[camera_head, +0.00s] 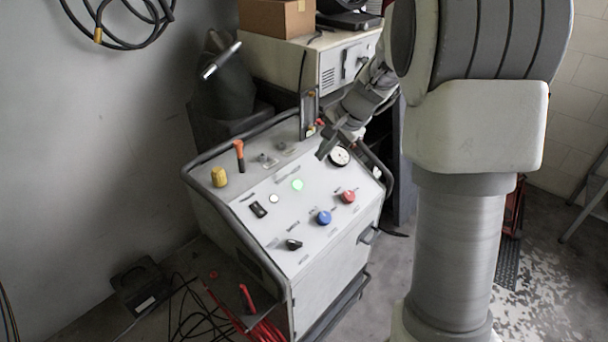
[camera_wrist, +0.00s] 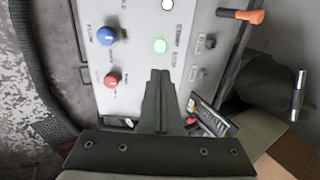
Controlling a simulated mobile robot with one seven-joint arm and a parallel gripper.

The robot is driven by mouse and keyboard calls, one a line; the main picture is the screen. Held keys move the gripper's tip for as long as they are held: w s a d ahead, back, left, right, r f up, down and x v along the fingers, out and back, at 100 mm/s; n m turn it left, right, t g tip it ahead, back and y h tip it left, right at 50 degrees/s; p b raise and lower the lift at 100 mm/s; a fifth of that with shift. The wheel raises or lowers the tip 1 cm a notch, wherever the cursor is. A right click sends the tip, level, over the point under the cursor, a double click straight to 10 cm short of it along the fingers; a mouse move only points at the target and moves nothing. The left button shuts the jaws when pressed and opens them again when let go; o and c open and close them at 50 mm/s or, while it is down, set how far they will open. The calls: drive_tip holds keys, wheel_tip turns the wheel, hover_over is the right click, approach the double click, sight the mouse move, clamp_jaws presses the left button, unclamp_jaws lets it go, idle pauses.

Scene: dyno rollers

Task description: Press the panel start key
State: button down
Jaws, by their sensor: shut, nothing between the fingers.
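The white sloped control panel (camera_head: 302,226) carries a lit green round button (camera_head: 297,185), which also shows in the wrist view (camera_wrist: 159,46). A small white round button (camera_head: 274,198) and a black rocker switch (camera_head: 258,210) sit to its left. The labels are too small to read, so I cannot tell which is marked start. My gripper (camera_head: 323,153) is shut and empty over the panel's upper right, beside the gauge. In the wrist view its fingertips (camera_wrist: 160,72) point toward the green button and appear apart from it.
A blue knob (camera_head: 324,217), a red knob (camera_head: 348,196) and a black selector (camera_head: 294,244) lie lower on the panel. A gauge (camera_head: 339,157) is near my gripper. An orange-handled lever (camera_head: 239,149) and yellow knob (camera_head: 219,177) stand at the upper left. A tubular rail edges the cabinet.

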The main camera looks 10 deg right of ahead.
sight(297, 184)
drive_tip(key=b+x, duration=0.1)
drive_tip(key=x, duration=1.3)
drive_tip(key=shift+f, duration=0.1)
drive_tip(key=shift+w+a+f+b, duration=0.2)
drive_tip(key=shift+f+b, duration=0.4)
drive_tip(key=shift+b, duration=0.2)
drive_tip(key=shift+s+a+f, duration=0.1)
drive_tip(key=shift+r+p, duration=0.5)
drive_tip(key=shift+r, duration=0.05)
drive_tip(key=p+v, duration=0.2)
drive_tip(key=v, duration=1.2)
drive_tip(key=shift+d, duration=0.2)
drive_tip(key=shift+f, duration=0.1)
